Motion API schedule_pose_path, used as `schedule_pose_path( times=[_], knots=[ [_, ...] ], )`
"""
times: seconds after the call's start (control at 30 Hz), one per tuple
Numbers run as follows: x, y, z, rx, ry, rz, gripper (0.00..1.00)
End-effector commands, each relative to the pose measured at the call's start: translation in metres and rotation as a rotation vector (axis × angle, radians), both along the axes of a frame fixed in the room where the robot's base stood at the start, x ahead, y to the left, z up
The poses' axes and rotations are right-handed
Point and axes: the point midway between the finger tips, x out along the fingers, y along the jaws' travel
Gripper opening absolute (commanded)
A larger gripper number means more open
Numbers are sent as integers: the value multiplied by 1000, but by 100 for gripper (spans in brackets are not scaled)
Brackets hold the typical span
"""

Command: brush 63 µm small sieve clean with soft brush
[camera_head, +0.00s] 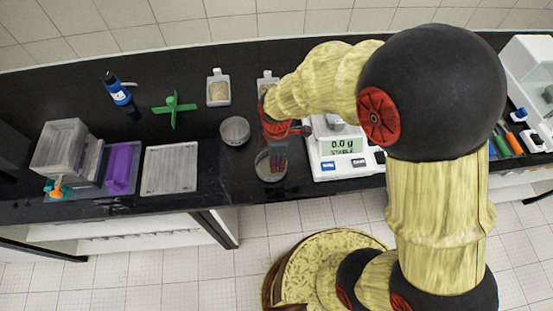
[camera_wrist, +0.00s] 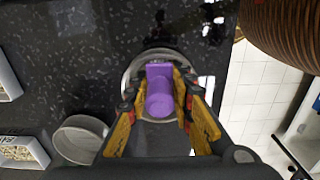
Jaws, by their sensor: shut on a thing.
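My gripper (camera_head: 275,160) points down over the front of the black bench, left of the balance. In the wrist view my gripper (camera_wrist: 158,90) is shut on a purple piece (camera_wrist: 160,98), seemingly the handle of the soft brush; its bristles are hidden. A round, pale-rimmed sieve or pan (camera_head: 259,171) lies directly below, and its rim shows around the purple piece in the wrist view (camera_wrist: 129,75). I cannot tell whether the brush touches it. A second round metal vessel (camera_head: 235,131) stands just behind and left, also in the wrist view (camera_wrist: 80,140). No size label is readable.
The balance (camera_head: 340,165) reads 0.0 g close on the right. Two small sample trays (camera_head: 218,101) stand behind. A green cross-shaped piece (camera_head: 174,107), a blue bottle (camera_head: 119,94), a flat grey tray (camera_head: 170,170) and a purple block (camera_head: 121,168) are leftward. The front bench edge is near.

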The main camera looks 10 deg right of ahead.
Motion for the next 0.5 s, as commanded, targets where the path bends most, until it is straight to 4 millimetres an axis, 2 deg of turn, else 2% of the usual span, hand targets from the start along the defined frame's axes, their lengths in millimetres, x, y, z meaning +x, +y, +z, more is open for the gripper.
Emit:
schedule_pose_path(
  times=[0.5],
  knots=[
    [0,0,-6,0,0,0,0]
  ],
)
